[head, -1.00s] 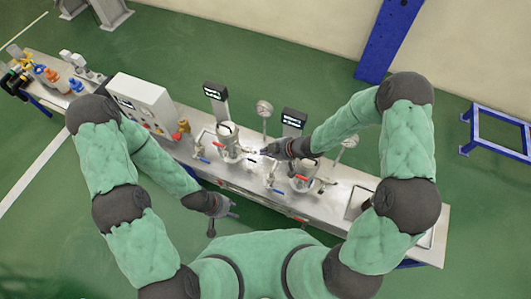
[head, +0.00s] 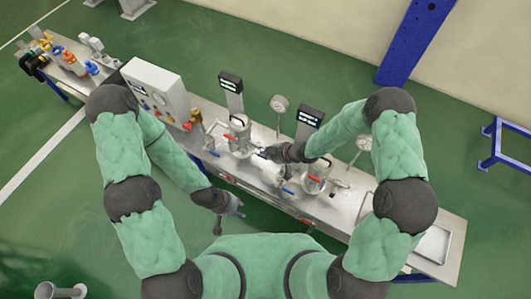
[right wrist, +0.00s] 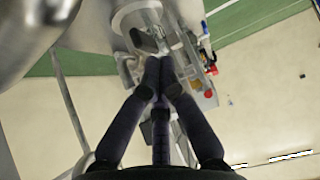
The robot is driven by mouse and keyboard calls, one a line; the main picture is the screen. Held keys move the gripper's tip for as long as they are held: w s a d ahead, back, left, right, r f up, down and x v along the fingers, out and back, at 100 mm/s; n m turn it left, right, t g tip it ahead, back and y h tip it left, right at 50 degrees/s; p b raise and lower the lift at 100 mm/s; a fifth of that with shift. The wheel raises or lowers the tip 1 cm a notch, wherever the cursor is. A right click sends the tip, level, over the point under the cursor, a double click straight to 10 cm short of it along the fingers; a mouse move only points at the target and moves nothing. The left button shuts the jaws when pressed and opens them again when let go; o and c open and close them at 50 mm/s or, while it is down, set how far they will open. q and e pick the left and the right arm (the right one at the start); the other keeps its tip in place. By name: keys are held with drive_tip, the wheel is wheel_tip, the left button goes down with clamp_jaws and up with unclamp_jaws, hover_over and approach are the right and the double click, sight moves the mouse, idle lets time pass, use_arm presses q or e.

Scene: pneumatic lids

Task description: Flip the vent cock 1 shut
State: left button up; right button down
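Two steel vessels with small cocks stand on the bench: a left vessel (head: 239,139) and a right vessel (head: 314,180). The left one has a red lever (head: 237,122) at its top and a blue lever (head: 214,154) low on its left. Which cock is number 1 cannot be read. My right gripper (head: 262,154) is beside the left vessel, on its right side. In the right wrist view its dark fingers (right wrist: 156,72) converge, tips together in front of a metal fitting; no grasped part is visible. My left gripper (head: 236,209) hangs empty with spread fingers in front of the bench.
A control box (head: 155,88) stands left of the vessels. Signs on posts and round gauges (head: 279,103) rise behind them. The right vessel has a blue lever (head: 287,190) and a red lever (head: 313,178). A shallow tray (head: 433,244) is at the bench's right end.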

drive_tip(key=shift+s+d+f, duration=0.2)
drive_tip(key=shift+d+f, duration=0.1)
drive_tip(key=shift+f, duration=0.25)
idle(0.8)
drive_tip(key=shift+s+d+f+b, duration=0.15)
drive_tip(key=shift+f+b, duration=0.2)
drive_tip(key=shift+f, duration=0.5)
drive_tip(key=shift+d+f+b, duration=0.15)
drive_tip(key=shift+f+b, duration=0.2)
drive_tip(key=shift+f, duration=0.5)
drive_tip(key=v, duration=1.2)
